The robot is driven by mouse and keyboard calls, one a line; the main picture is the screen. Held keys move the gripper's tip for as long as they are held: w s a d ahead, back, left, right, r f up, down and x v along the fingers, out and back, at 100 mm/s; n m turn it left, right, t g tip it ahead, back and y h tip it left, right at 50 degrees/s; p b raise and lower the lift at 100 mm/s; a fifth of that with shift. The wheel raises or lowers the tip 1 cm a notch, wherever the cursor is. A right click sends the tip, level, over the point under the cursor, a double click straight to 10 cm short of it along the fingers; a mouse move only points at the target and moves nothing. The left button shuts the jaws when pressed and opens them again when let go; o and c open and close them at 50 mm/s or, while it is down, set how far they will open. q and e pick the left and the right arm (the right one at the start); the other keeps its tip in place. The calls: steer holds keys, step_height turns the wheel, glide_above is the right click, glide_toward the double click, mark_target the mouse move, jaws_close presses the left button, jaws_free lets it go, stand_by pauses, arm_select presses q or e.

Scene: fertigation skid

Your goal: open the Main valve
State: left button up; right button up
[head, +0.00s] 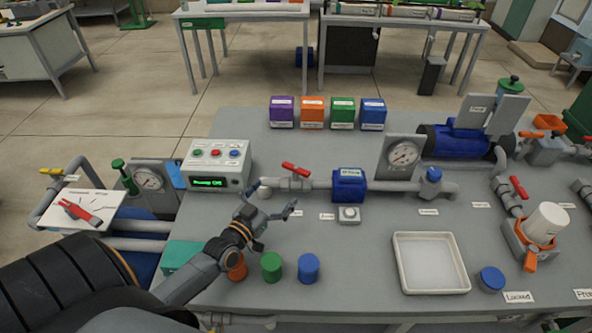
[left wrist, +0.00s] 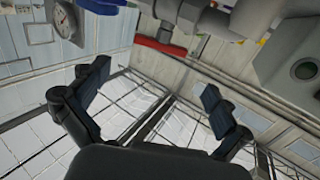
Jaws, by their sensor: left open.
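A valve (head: 296,182) with a red lever handle (head: 296,169) sits on the grey pipe at the middle of the bench. Its lever slants slightly down to the right, roughly along the pipe. The small labels are too blurred to read, so I cannot confirm which valve is Main. My left gripper (head: 270,200) is open and empty, just in front of and below this valve, apart from it. In the left wrist view, a red handle (left wrist: 160,47) lies beyond the open fingers (left wrist: 155,84). My right gripper is not in view.
A control box (head: 217,165) with a green display stands left of the valve. A blue pipe unit (head: 349,185) and gauge (head: 403,155) are to the right. Orange, green (head: 271,267) and blue (head: 308,268) cylinders stand near my arm. A white tray (head: 431,289) lies right.

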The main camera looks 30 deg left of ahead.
mark_target(294, 170)
arm_select(q)
steer(key=w, duration=1)
steer(key=shift+w+a, duration=0.2)
steer(key=shift+w, duration=0.2)
steer(key=c, duration=1)
